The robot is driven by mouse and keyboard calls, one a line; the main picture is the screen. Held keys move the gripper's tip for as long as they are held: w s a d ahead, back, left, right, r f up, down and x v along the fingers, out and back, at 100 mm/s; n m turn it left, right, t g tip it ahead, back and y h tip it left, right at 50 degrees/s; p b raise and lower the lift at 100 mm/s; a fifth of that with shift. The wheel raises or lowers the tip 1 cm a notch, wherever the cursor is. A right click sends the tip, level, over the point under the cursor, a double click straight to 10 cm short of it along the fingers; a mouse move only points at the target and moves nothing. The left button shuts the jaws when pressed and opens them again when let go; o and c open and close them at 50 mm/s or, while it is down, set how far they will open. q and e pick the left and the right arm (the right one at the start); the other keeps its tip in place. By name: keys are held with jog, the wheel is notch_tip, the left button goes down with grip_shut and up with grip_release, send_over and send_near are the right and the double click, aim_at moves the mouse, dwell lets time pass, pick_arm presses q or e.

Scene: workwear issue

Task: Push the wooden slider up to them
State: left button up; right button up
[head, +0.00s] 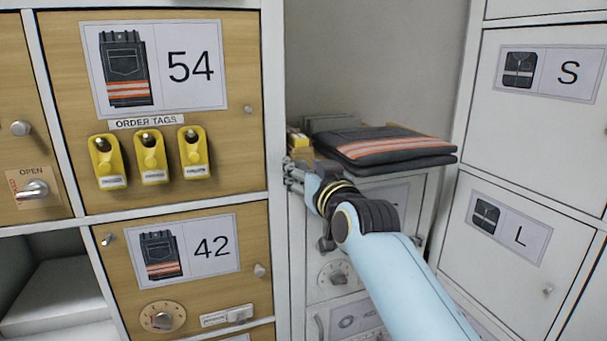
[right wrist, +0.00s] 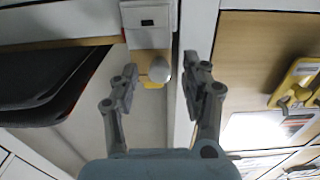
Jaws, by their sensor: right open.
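Folded dark trousers (head: 385,143) with orange and pale stripes lie stacked on a shelf top in the open bay. In the right wrist view they show as a dark stack (right wrist: 45,85) at the left. A small tan block (head: 303,154), which looks like the wooden slider, sits left of the trousers, partly hidden by my right gripper (head: 291,174). My left gripper is out of view.
A white post (head: 275,110) stands close left of my right gripper. Left of it are wooden doors with yellow order tags (head: 152,158). White lockers (head: 535,125) stand at the right. A dial (head: 337,275) is below.

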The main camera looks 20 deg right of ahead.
jog(key=shift+w, duration=0.45)
jog(key=shift+c, duration=0.4)
grip_shut()
jog(key=shift+d, duration=0.1)
